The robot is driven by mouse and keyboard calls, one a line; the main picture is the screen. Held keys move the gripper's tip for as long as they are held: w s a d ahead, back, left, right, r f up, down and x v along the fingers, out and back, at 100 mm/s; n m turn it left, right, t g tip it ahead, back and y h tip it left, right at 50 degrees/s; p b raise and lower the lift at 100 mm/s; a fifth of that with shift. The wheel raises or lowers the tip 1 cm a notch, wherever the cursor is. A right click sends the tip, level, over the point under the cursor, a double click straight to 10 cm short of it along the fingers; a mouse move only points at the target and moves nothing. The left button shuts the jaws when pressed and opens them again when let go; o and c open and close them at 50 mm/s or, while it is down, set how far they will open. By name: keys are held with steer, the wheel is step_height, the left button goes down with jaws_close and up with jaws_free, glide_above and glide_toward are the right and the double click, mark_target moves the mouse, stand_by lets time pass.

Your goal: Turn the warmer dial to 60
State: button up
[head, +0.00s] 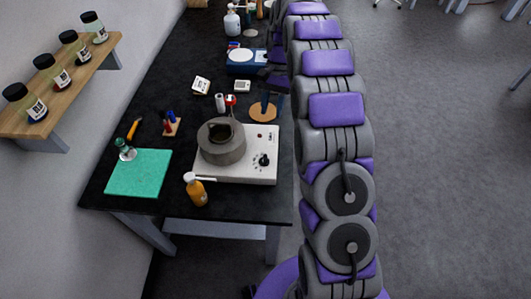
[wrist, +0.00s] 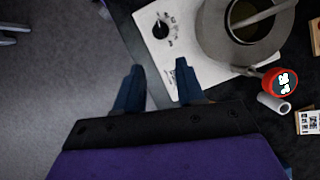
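The warmer (head: 245,170) is a white box with a round grey pot (head: 222,142) on it, on the black table. Its black dial (head: 264,159) is on the right part of its top in the head view. The head view shows my gripper only partly, near the table's right edge.
An orange bottle (head: 195,190) stands at the warmer's front left corner. A green mat (head: 138,172) lies further left. A red-topped item (wrist: 280,80) and a white roll (wrist: 273,104) lie near the pot. Open floor (head: 440,150) is right of the table.

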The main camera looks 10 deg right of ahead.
mark_target(264, 157)
steer(key=b+x, duration=0.3)
steer(key=x, duration=1.4)
jaws_close()
